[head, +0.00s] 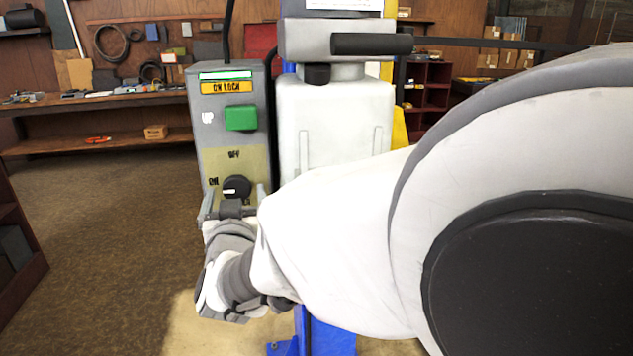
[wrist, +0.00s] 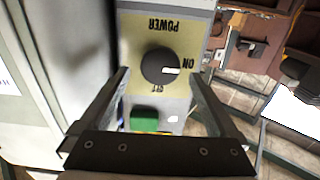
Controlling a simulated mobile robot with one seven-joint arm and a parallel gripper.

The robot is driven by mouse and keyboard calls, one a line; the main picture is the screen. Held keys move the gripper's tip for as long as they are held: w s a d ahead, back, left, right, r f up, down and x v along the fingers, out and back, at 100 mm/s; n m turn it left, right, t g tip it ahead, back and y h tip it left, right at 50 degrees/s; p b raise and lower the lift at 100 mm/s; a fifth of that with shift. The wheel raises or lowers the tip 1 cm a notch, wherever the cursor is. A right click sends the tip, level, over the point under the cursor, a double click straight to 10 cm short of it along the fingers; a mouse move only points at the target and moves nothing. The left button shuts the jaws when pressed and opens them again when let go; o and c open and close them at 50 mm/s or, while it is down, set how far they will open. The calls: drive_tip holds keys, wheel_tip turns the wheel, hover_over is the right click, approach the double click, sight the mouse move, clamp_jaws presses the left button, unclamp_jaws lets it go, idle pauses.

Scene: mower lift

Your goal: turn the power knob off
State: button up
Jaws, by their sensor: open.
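The power knob (head: 236,187) is a round black dial low on the front of a grey control box (head: 205,130). It also shows in the wrist view (wrist: 158,67), upside down, on a yellowish panel marked POWER. Its white pointer mark faces the ON label, at the left in the head view and at the right in the wrist view. My gripper (head: 234,199) is open and empty at the knob. In the wrist view its fingers (wrist: 159,80) appear on either side of the knob, with a gap to each. I cannot tell how deep they reach.
A green button (head: 241,118) sits above the knob, under a yellow lock label. A white and grey machine column (head: 335,115) stands close at the right. A workbench (head: 95,103) is at the back left, with open brown floor before it.

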sight(237, 186)
drive_tip(key=shift+x, duration=1.25)
drive_tip(key=c, duration=1.3)
